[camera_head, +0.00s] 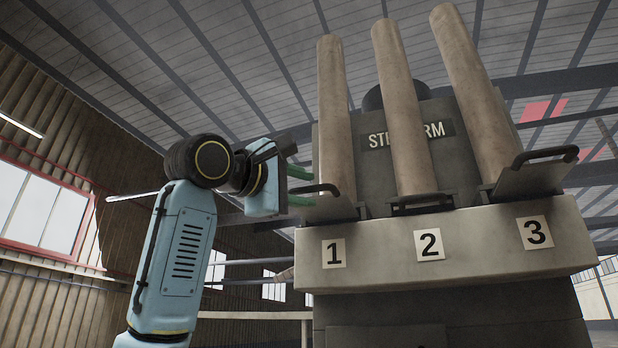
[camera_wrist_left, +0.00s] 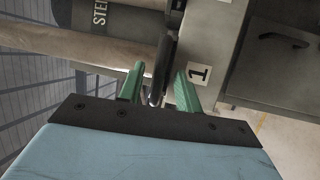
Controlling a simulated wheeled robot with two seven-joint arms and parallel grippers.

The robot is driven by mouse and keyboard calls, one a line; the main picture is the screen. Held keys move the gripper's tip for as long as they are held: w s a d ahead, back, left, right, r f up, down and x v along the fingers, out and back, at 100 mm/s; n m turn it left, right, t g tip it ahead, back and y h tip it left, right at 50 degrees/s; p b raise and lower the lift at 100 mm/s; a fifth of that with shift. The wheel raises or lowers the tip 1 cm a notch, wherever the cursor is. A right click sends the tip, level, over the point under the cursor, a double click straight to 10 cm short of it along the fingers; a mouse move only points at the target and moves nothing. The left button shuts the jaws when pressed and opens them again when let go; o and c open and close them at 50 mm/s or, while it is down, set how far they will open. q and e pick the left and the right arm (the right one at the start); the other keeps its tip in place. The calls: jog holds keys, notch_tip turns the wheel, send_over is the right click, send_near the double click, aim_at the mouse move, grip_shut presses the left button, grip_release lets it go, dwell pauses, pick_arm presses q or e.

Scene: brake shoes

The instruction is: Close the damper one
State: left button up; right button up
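In the left wrist view, a dark curved handle (camera_wrist_left: 163,62) lies between the two green fingertips of my left gripper (camera_wrist_left: 159,82). The fingers are apart, with a gap visible around the handle. The label 1 (camera_wrist_left: 199,76) is just right of them. My right gripper is not in view.
Damper two's handle (camera_head: 422,201) sits low at the middle pipe. Damper three (camera_head: 530,180) stands out at the right pipe with its black handle raised. The pipes (camera_head: 336,120) rise close beside my left gripper.

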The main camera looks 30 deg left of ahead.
pick_arm(q)
jog(key=shift+x, duration=1)
grip_shut()
